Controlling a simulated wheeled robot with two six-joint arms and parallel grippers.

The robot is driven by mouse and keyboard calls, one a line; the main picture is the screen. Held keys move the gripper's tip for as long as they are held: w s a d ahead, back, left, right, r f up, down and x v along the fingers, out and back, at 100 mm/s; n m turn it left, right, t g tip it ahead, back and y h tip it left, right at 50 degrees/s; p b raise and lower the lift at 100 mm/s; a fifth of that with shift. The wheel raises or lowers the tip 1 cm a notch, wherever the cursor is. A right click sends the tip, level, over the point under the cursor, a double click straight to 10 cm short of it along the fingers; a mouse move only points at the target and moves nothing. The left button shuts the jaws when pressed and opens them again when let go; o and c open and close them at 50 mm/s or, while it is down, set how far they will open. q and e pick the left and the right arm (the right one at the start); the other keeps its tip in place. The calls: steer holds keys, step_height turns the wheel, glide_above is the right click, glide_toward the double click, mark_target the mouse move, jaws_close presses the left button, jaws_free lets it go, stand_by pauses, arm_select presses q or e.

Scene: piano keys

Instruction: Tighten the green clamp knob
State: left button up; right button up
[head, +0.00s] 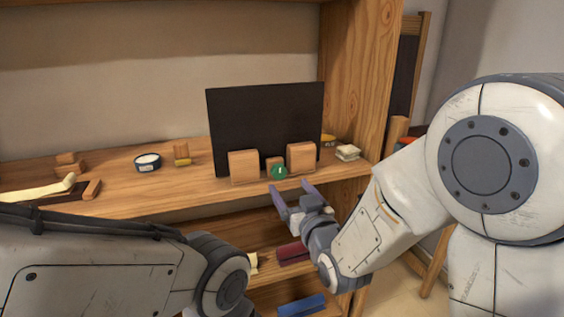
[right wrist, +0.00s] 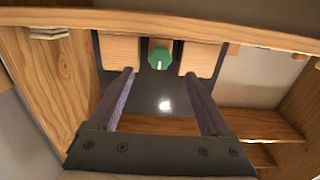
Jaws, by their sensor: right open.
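The green clamp knob (head: 279,172) sits on the front of a small wooden block between two larger wooden blocks, at the shelf's front edge. A black panel (head: 265,120) stands upright behind them. In the right wrist view the knob (right wrist: 159,57) shows a pale line on its face and lies beyond and between the fingertips. My right gripper (head: 291,194) is open and empty, just below and in front of the knob, apart from it. It also shows in the right wrist view (right wrist: 160,85). My left arm enters at the lower left; its gripper is not visible.
A lower shelf holds a dark red item (head: 292,253) and a blue one (head: 301,305). A wooden side wall (head: 357,80) stands at right.

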mark_target(280, 174)
steer(key=x, duration=0.5)
steer(key=shift+f+p, duration=0.1)
steer(key=shift+p, duration=0.3)
arm_select(q)
steer(key=shift+r, duration=0.95)
arm_select(e)
steer(key=shift+x, duration=0.85)
steer(key=shift+c, duration=0.4)
jaws_close()
